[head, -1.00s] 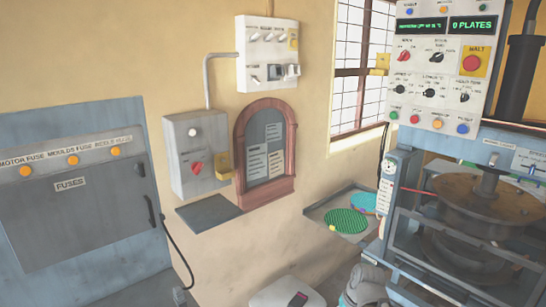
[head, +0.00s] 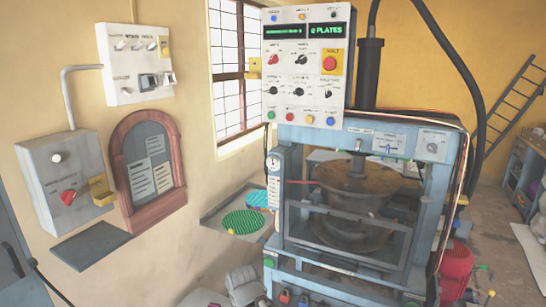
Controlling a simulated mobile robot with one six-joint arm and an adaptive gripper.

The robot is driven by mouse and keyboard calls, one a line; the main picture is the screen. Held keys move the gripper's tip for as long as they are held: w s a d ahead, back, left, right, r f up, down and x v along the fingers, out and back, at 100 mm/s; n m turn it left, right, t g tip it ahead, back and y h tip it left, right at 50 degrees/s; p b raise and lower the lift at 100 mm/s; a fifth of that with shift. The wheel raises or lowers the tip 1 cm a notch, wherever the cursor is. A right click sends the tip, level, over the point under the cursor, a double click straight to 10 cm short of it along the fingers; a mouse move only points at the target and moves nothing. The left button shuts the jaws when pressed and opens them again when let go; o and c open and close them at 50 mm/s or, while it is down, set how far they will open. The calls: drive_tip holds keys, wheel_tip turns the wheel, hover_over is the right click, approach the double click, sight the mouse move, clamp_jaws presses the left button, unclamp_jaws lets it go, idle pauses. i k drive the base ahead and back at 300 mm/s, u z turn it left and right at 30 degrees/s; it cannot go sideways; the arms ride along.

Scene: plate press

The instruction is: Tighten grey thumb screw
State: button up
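I cannot pick out the grey thumb screw at this size. The blue-grey plate press (head: 330,135) stands at right of centre, with a round brown plate stack inside its frame behind a barred guard (head: 335,230). A small panel with a grey knob (head: 432,147) sits on its upper right beam. A white gauge strip (head: 273,180) is on its left post. I see no gripper fingers; a grey rounded part at the bottom edge may belong to my arm.
A control panel (head: 305,75) with knobs and a red button tops the press. A tray (head: 215,214) with green and blue discs is left of it. Switch boxes (head: 138,65) hang on the left wall. A ladder (head: 515,100) and a red drum (head: 457,270) are at right.

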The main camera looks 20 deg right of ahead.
sight(425, 199)
drive_tip(key=z, duration=1.65)
drive_tip(key=k, duration=0.55)
drive_tip(key=z, duration=0.05)
drive_tip(key=i, duration=0.45)
